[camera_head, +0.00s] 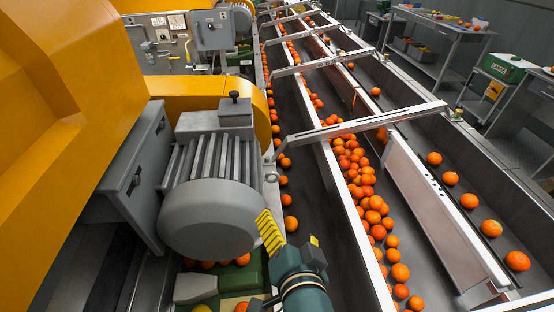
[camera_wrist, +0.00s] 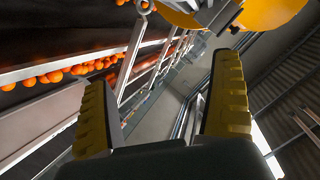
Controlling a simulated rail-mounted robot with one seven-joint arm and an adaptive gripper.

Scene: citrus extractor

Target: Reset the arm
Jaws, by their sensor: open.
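My gripper (camera_head: 291,237) shows at the bottom centre of the head view, raised in front of the grey motor and beside the conveyor. One yellow ribbed finger pad is plain there; the other finger shows only as a small yellow tip. In the wrist view my gripper (camera_wrist: 162,100) has its two yellow-padded fingers wide apart with nothing between them. It is open and empty. Behind the fingers the wrist view shows a tilted scene of conveyor, frame bars and floor.
A large grey motor (camera_head: 212,190) and yellow housing (camera_head: 60,110) stand left of my gripper. Conveyor lanes with many oranges (camera_head: 357,170) run away to the right, crossed by metal bars (camera_head: 365,123). A green box (camera_head: 503,67) and side tables (camera_head: 440,30) stand far right.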

